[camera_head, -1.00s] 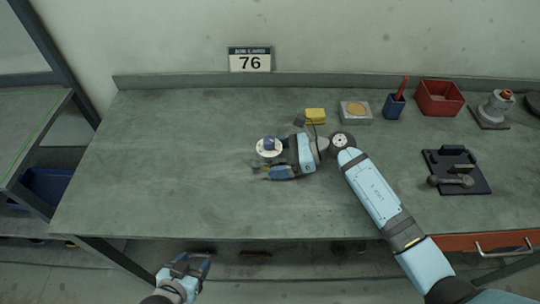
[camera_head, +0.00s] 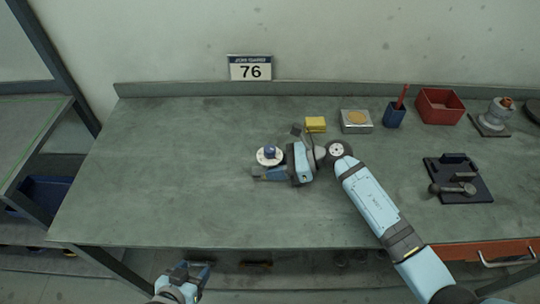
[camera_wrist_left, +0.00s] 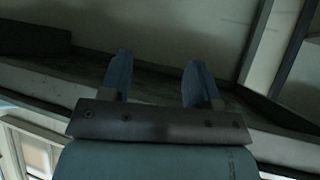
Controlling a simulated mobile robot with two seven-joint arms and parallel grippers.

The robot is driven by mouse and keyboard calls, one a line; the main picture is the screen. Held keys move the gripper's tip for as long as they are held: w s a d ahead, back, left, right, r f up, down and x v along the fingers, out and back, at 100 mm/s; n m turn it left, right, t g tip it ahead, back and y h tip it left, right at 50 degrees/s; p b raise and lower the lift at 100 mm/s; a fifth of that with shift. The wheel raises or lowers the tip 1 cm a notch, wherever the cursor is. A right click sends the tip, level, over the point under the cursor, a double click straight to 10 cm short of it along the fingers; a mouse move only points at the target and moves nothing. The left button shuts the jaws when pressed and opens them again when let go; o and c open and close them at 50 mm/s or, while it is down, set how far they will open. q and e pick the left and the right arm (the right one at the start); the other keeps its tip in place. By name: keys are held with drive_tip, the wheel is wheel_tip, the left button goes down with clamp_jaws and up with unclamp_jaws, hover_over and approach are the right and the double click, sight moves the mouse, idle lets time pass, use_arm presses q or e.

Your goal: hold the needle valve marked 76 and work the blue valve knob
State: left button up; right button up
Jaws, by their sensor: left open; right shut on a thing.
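The needle valve, a whitish round disc (camera_head: 269,157) with a blue knob (camera_head: 270,151) on top, is at the middle of the bench, below the wall sign 76 (camera_head: 250,68). My right gripper (camera_head: 270,170) is shut on the valve from its right and front side. The fingers and hand hide the valve's lower part. My left gripper (camera_head: 187,270) is open and empty, low in front of the bench's front edge. In the left wrist view its two blue fingers (camera_wrist_left: 158,85) stand apart with nothing between them.
A yellow block (camera_head: 315,124), a grey box with a tan disc (camera_head: 355,121), a blue cup (camera_head: 394,115) and a red bin (camera_head: 439,106) stand along the back. A black plate with a handle (camera_head: 458,180) lies at the right. The bench's left half (camera_head: 160,170) is clear.

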use_arm(q)
drive_tip(key=g, duration=0.2)
wheel_tip(320, 180, up, 32)
drive_tip(key=r+m+g+h, duration=0.1)
drive_tip(key=m+g, duration=0.9)
drive_tip(key=m, duration=0.8)
hover_over(270, 148)
drive_tip(key=w+a, duration=0.1)
drive_tip(key=a, duration=0.4)
drive_tip(key=x, duration=1.2)
drive_tip(key=shift+w+d+f, duration=0.2)
drive_tip(key=shift+w, duration=0.15)
drive_tip(key=c, duration=0.9)
